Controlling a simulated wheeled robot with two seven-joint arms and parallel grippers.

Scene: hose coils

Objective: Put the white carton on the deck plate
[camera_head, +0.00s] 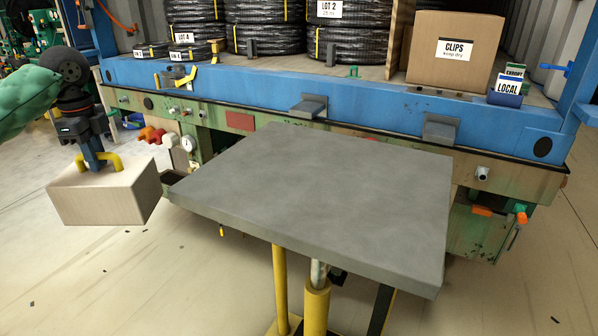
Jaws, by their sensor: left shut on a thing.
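A pale, whitish carton (104,198) with a yellow handle on top hangs from my left gripper (98,158) at the left of the head view. The gripper is shut on it from above, at the handle. The carton is about level and appears held above the floor, left of the grey deck plate (330,190). The plate is a bare, flat slab on yellow posts in the middle of the view. The carton's right side is near the plate's left corner; I cannot tell the exact gap. My right gripper is not in view.
Behind the plate stands a blue-edged platform (240,92) with black hose coils (265,40), a brown CLIPS box (455,50) and a blue LOCAL item (508,88). Grey brackets (308,107) stick out from its front edge. The plate's whole top is clear.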

